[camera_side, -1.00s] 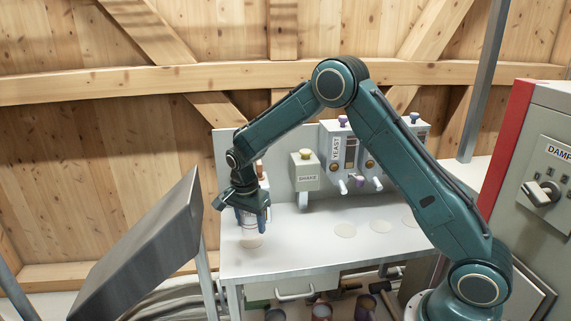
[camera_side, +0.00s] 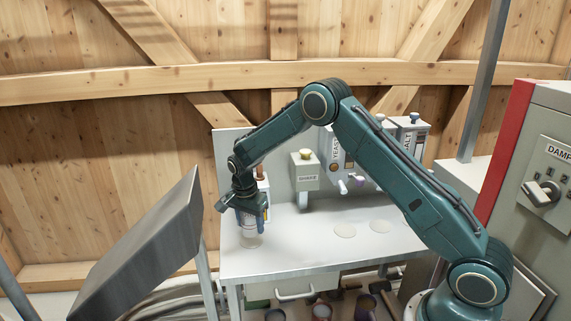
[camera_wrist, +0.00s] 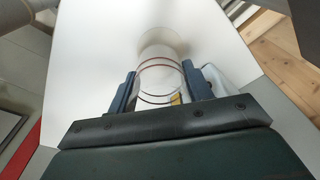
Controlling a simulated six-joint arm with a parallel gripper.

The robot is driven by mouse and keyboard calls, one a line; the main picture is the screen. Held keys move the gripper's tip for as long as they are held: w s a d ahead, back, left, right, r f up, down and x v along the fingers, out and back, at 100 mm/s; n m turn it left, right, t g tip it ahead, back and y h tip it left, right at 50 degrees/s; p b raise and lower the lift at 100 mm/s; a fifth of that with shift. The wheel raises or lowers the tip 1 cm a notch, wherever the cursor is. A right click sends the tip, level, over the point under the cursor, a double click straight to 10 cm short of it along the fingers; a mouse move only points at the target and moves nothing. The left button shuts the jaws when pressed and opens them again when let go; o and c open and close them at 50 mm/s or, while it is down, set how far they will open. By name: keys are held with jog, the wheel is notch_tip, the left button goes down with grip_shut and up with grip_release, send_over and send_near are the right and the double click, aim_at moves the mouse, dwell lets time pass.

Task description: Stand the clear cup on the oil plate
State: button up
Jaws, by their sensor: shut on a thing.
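My gripper (camera_side: 251,215) is shut on the clear cup (camera_side: 249,229) at the left end of the worktop. In the wrist view, the gripper (camera_wrist: 160,84) has a dark blue finger on each side of the transparent cup (camera_wrist: 160,78), which carries thin reddish and dark rings and a small yellow mark. The cup looks upright. A pale round plate (camera_side: 254,244) lies under it, partly covered by it. I cannot tell whether the cup touches the plate. No label for this plate can be read.
A grey box marked SHAKE (camera_side: 305,172) stands to the right, with YEAST (camera_side: 338,150) and SALT (camera_side: 412,138) dispensers beyond. Pale discs (camera_side: 345,230) lie on the worktop (camera_side: 300,250). A tilted metal panel (camera_side: 140,245) stands left. Several cups sit on a lower shelf.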

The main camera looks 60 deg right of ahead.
aim_at(251, 230)
notch_tip(251, 230, down, 2)
jog(key=shift+f, duration=0.1)
jog(key=shift+w+d+f, duration=0.15)
jog(key=shift+f, duration=0.25)
jog(key=shift+f, duration=0.15)
jog(key=o, duration=0.9)
jog(key=shift+o, duration=0.2)
jog(key=r, duration=0.4)
jog(key=a+r, duration=0.1)
jog(key=r, duration=0.6)
jog(key=shift+a+r, duration=0.2)
jog(key=shift+r, duration=0.4)
